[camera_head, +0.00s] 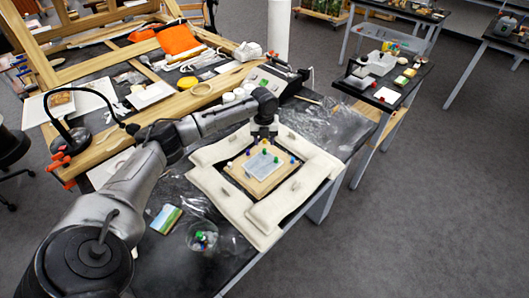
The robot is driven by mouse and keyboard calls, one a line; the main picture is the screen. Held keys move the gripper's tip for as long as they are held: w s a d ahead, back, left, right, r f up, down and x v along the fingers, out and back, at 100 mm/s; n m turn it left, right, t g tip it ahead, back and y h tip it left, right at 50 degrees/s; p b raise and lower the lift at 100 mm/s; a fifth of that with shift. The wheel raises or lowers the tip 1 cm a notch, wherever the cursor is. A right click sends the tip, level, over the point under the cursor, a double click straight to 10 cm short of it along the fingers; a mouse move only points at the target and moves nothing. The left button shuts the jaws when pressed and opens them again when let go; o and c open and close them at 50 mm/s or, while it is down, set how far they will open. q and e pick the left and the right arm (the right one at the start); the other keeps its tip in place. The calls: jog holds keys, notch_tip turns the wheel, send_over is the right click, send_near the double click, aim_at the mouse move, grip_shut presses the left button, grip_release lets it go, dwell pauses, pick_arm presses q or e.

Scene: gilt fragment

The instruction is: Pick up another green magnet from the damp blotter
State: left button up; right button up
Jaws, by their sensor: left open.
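The damp blotter (262,167) looks like a pale grey-blue sheet on a tan square board (256,186). Several small coloured magnets stand on or around it. A green magnet (264,151) sits near the far edge, and a blue magnet (276,159) stands to its right. The others are too small to tell fully. My left gripper (264,140) is open, pointing down just above or behind the green magnet; I cannot tell whether it touches it. A clear round dish (203,236) at the front holds several coloured magnets, some green. My right gripper is not in view.
Cream padded cushions (285,208) frame the board on the black table. A postcard-like picture (166,219) lies left of the dish. Crumpled clear plastic (318,124) lies at the right. A grey device (268,80), a black lamp (70,140) and wooden frames crowd the back and left.

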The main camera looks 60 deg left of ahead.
aim_at(264, 149)
pick_arm(q)
notch_tip(264, 149, down, 5)
jog(key=shift+d+r+b, duration=0.1)
jog(key=shift+r+b, duration=0.05)
jog(key=shift+b, duration=0.35)
jog(key=shift+c, duration=0.5)
grip_shut()
